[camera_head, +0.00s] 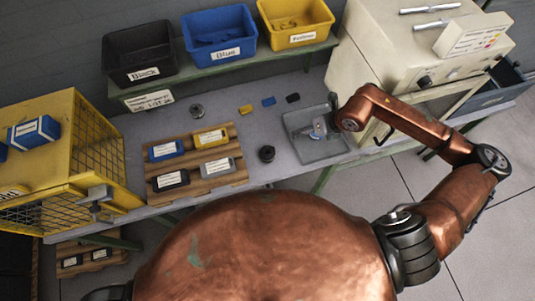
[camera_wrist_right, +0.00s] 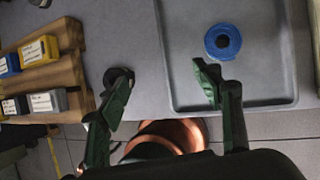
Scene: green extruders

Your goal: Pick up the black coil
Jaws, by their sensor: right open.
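The black coil (camera_head: 266,153) lies on the grey workbench, left of the grey tray (camera_head: 297,151). In the right wrist view a dark round piece that looks like this coil (camera_wrist_right: 117,73) is partly hidden behind the left fingertip. My right gripper (camera_wrist_right: 162,72) is open, its two green fingers spread with nothing between them. The left finger overlaps the dark coil in the picture; I cannot tell if they touch. My left gripper is not in view.
A blue coil (camera_wrist_right: 222,42) lies in the tray. A wooden rack (camera_head: 207,187) of labelled boxes stands left of the black coil. Another dark round piece (camera_head: 196,111) sits farther back. Black (camera_head: 140,75), blue (camera_head: 219,56) and yellow (camera_head: 300,39) bins stand behind.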

